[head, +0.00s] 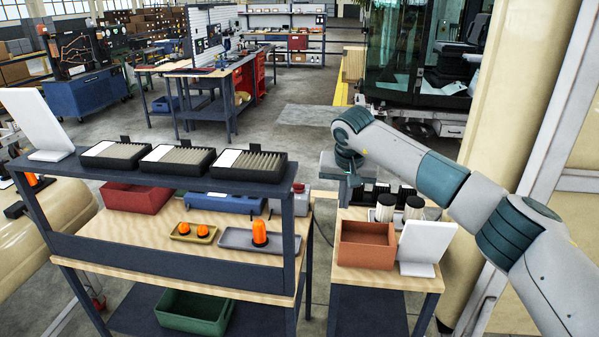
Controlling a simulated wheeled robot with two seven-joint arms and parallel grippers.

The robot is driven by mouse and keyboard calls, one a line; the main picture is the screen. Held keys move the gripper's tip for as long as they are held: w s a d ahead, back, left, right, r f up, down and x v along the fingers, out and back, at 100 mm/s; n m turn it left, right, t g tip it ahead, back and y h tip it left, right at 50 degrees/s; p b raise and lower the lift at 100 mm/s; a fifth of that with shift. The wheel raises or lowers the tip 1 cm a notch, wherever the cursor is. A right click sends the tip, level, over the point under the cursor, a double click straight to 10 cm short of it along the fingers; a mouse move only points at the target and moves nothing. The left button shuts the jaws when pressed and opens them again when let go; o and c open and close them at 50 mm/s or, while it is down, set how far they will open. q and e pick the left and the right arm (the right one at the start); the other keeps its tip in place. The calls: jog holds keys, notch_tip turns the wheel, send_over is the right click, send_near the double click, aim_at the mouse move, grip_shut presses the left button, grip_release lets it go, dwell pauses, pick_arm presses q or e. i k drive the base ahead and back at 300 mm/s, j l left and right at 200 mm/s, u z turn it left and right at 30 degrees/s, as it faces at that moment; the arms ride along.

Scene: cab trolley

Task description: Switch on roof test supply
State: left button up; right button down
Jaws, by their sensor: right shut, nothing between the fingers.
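My right arm comes in from the right, and its gripper (353,181) points down over the back of the small right-hand bench, shut and empty. Its fingertips are small and partly lost against dark items there. No thing is clearly readable as the roof test supply. A blue box (222,202) sits at the back of the trolley's wooden top, partly hidden by the upper shelf. A small grey unit with a red part (300,203) stands at that top's right end, left of my gripper; any switch on either is too small to tell. My left gripper is not in view.
The trolley's dark upper shelf (222,179) holds several black trays and a white panel (37,122). Below are trays with orange beacons (260,232) and a red bin (137,197). The right bench carries a brown bin (367,245), a white panel (419,245) and cylinders. A cream pillar (510,90) stands right.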

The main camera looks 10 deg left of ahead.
aim_at(298, 188)
jog(key=i+j, duration=0.3)
jog(key=i, duration=0.15)
jog(key=i+j, duration=0.25)
jog(key=i, duration=0.2)
jog(key=i+j, duration=0.3)
jog(key=i, duration=0.15)
